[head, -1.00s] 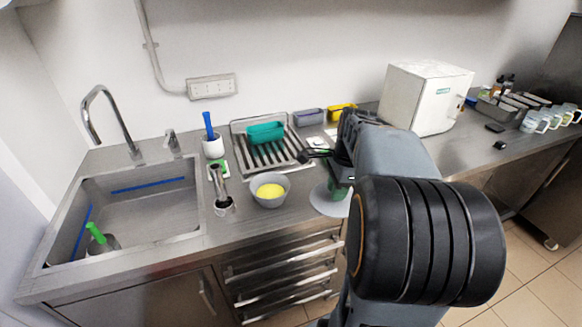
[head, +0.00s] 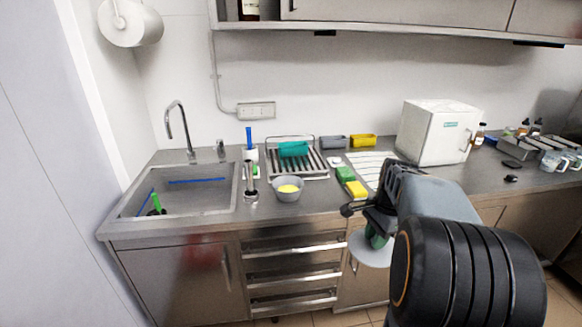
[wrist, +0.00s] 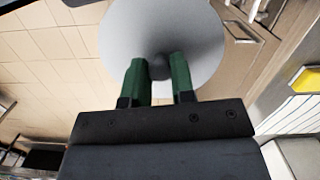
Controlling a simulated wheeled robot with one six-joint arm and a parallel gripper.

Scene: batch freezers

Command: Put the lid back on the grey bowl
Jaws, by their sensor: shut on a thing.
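The grey bowl (head: 288,192) stands uncovered on the steel counter, right of the sink, with something yellow inside. The round pale grey lid (head: 371,253) hangs in front of the counter's edge, to the right of the bowl and lower in the picture. My gripper (wrist: 158,75) is shut on the lid's knob; its green fingers stand on both sides of the knob. In the wrist view the lid (wrist: 200,25) fills the top middle, with floor tiles behind it. In the head view my arm hides part of the gripper.
A steel cup with a tool (head: 251,194) stands just left of the bowl. A dish rack with a teal tub (head: 293,149) is behind it. Green (head: 345,174) and yellow (head: 356,189) sponges lie to the right. The sink (head: 180,190) is at left, a white box (head: 433,132) at right.

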